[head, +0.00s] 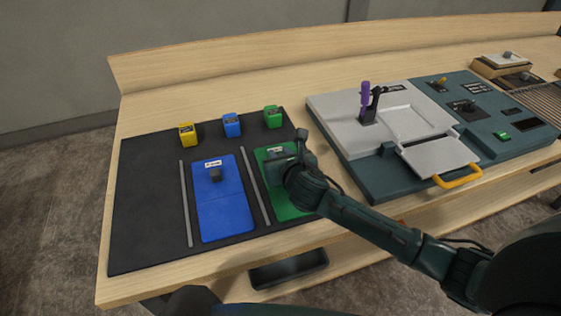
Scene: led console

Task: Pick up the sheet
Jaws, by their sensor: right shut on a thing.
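A green sheet (283,203) lies at the right of the black mat, with a pale label near its top edge. My right gripper (279,168) is over the upper part of the green sheet and is shut on it. The fingertips and the grip point are hidden behind the gripper's body. I cannot tell whether the sheet is raised off the mat. A blue sheet (226,212) with a dark knob and a white label lies left of it. My left gripper is not in view.
The black mat (145,220) has two grey divider strips. Yellow (187,134), blue (231,125) and green (272,116) blocks stand along its back. A grey press with a purple lever (366,95) and yellow handle stands to the right, beside a teal console (480,108).

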